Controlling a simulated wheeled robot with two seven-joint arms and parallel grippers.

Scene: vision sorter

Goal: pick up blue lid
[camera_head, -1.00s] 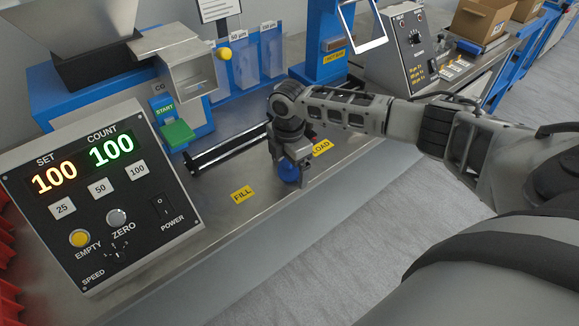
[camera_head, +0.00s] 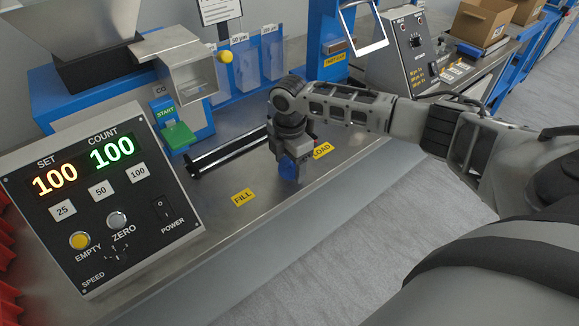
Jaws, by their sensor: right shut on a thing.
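The blue lid (camera_head: 288,168) shows at the fingertips of my right gripper (camera_head: 290,162), over the metal bench between the yellow FILL label and the yellow LOAD label. My right gripper points down and is shut on the lid. The fingers and wrist hide part of it. I cannot tell whether the lid touches the bench. My left gripper is not in view.
The counter panel (camera_head: 100,195) reads 100 and 100 at the left. A dark rail (camera_head: 228,150) lies behind the gripper. The FILL label (camera_head: 243,197) and LOAD label (camera_head: 322,150) mark the bench (camera_head: 215,215), which is clear around FILL. A control box (camera_head: 410,50) stands behind.

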